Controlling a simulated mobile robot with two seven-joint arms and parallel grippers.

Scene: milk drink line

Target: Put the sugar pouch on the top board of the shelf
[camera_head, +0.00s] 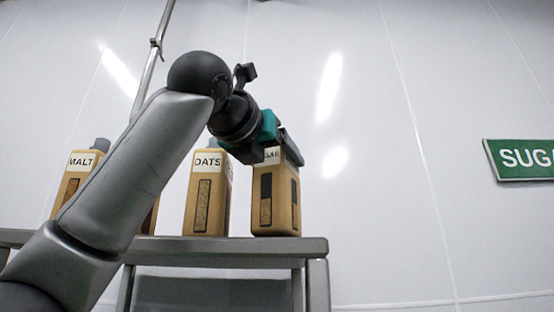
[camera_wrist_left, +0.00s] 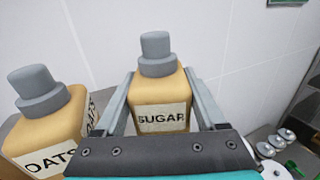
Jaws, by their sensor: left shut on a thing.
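The sugar pouch (camera_head: 275,205) is tan with a white label, upright at the right end of the shelf's top board (camera_head: 225,246). Its base appears to touch the board in the head view. In the wrist view the pouch (camera_wrist_left: 160,90) shows its grey cap and SUGAR label between the two fingers. My left gripper (camera_head: 285,148) is shut on its upper part, from above and the left. The gripper hides part of the pouch's top in the head view. My right gripper is in neither view.
The oats pouch (camera_head: 207,195) stands close to the left of the sugar pouch, also in the wrist view (camera_wrist_left: 48,125). The malt pouch (camera_head: 78,172) stands farther left. My left arm partly hides another pouch. A green SUGAR sign (camera_head: 520,160) hangs on the wall at right.

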